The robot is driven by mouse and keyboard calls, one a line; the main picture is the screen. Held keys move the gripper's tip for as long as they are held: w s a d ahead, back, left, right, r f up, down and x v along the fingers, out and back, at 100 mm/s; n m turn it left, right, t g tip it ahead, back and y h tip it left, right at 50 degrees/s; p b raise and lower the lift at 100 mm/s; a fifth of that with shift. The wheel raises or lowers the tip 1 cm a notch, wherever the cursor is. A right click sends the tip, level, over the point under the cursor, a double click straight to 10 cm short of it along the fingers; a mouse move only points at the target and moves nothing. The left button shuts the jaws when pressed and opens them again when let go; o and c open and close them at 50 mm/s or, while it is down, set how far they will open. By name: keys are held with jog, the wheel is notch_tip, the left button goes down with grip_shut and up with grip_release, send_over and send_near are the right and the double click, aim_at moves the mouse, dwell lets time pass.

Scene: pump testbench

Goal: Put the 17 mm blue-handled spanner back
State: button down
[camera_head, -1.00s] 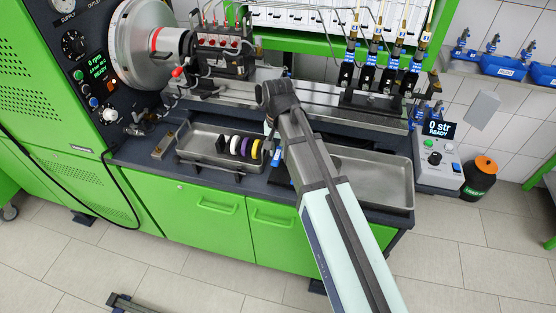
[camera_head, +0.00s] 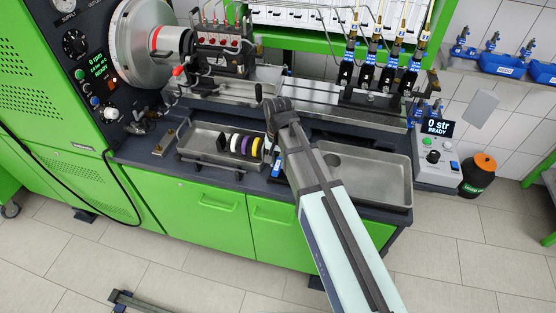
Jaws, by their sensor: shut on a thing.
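My arm reaches up from the lower right, and its upper end is a dark joint (camera_head: 280,106) over the bench. My gripper is hidden behind and below the arm, so its jaws and anything in them do not show. A small blue piece with a pale mark (camera_head: 276,168) shows at the bench front, just left of the arm. I cannot tell whether it is the blue-handled spanner or part of a holder. No spanner can be made out clearly, and no 17 mm marking is readable.
A steel tray (camera_head: 196,139) with dark, white, purple and yellow rings (camera_head: 246,145) lies left of the arm. An empty steel basin (camera_head: 375,178) lies to the right. Behind them is a metal rail (camera_head: 310,93) with clamps. A control box (camera_head: 434,156) stands at the right end.

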aim_at(278, 163)
jog(key=shift+f, duration=0.5)
jog(key=c, duration=1)
grip_release()
jog(key=shift+r, duration=0.1)
jog(key=shift+r, duration=0.6)
notch_tip(278, 163, up, 12)
jog(key=shift+f+b, duration=0.15)
jog(key=shift+b, duration=0.95)
